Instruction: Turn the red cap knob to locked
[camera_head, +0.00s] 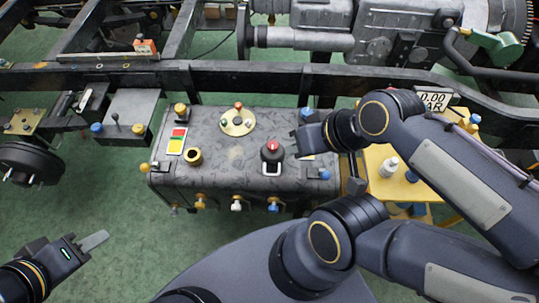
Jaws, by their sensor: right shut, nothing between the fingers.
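The knob with the red cap (272,146) stands on the top of the dark grey box in the middle of the head view. It has a black body and a white-edged bracket or plate at its near side. My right gripper (299,138) is just to the right of the knob, shut and empty; a small gap seems to lie between them. Its fingers are small and dark here. My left gripper (97,241) is at the lower left, over the green floor, far from the knob. Its fingers show nearly edge-on, so their opening is unclear. The knob's marked positions are too small to read.
The dark box (215,150) also carries a round brass plate with a red-tipped lever (238,121), a yellow ring (193,156) and a red-yellow label. Several valves line its front. A chassis rail (200,78) runs behind. A yellow cart (388,185) stands right.

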